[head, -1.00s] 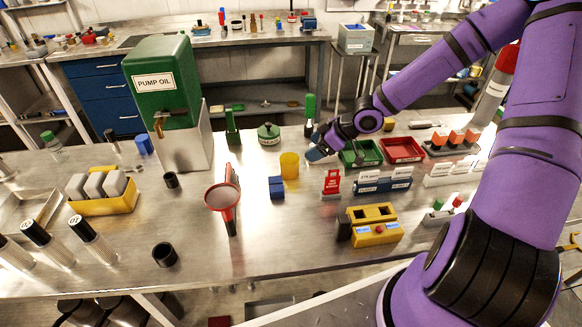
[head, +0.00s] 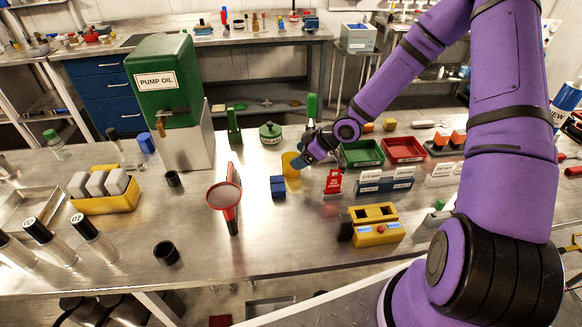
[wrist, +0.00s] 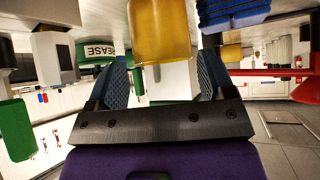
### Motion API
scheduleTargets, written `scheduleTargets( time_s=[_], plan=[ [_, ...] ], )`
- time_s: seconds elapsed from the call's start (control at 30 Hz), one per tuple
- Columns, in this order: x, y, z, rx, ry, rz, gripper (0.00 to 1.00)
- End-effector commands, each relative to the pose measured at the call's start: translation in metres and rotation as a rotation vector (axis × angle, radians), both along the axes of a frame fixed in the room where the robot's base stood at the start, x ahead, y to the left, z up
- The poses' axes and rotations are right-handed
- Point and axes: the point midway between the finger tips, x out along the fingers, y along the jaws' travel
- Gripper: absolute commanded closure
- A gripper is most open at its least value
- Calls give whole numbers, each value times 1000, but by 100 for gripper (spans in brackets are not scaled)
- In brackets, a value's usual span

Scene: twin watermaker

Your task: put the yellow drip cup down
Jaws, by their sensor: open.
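The yellow drip cup (head: 289,167) stands upright on the steel bench, behind and right of a blue block (head: 277,186). My gripper (head: 299,162) is at its right side and hides part of it in the head view. In the wrist view the yellow cup (wrist: 160,32) lies between and just beyond the two blue fingertips of my gripper (wrist: 162,68). The fingers are spread, with a gap showing on each side of the cup. I cannot tell how far they reach around it.
A red funnel (head: 224,197) stands left of the blue block. Green (head: 362,153) and red (head: 404,150) trays, a red tag stand (head: 333,182) and a yellow fixture (head: 375,226) are to the right. A green pot (head: 270,133) is behind. The front bench middle is clear.

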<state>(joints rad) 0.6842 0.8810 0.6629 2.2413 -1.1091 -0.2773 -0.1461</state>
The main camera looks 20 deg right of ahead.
Motion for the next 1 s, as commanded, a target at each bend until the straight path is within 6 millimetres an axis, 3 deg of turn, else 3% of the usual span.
scheduleTargets(
  time_s=[0.3,0.67,0.83,1.0],
  plan=[
    [13,24,-22,1,0,2,24],
    [15,27,-26,1,-1,1,24],
    [15,27,-26,1,-1,1,61],
    [15,27,-26,1,-1,1,64]
  ],
)
